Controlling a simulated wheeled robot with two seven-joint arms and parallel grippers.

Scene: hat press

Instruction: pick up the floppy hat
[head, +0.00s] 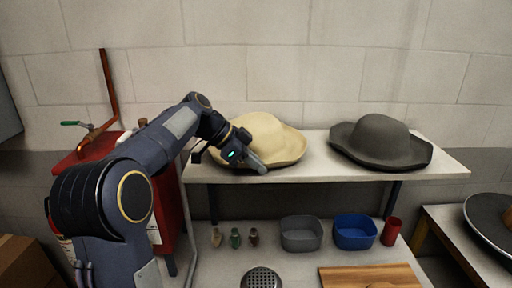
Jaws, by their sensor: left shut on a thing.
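A cream floppy hat (284,143) with a wide wavy brim sits on the white shelf (330,170), left of centre. A dark grey hat (380,142) with a wide brim sits on the same shelf to the right. My left gripper (258,166) is at the front left of the cream hat and is shut on its brim. The gripper and wrist hide part of the hat's left side. The brim still appears to lie at shelf height; I cannot tell whether it is lifted. My right gripper is not in view.
On the lower table are several small items, a grey bin (301,234), a blue bin (354,231), a red cup (391,231) and a wooden board (371,276). A red cabinet (168,200) stands behind my left arm. The shelf between the hats is clear.

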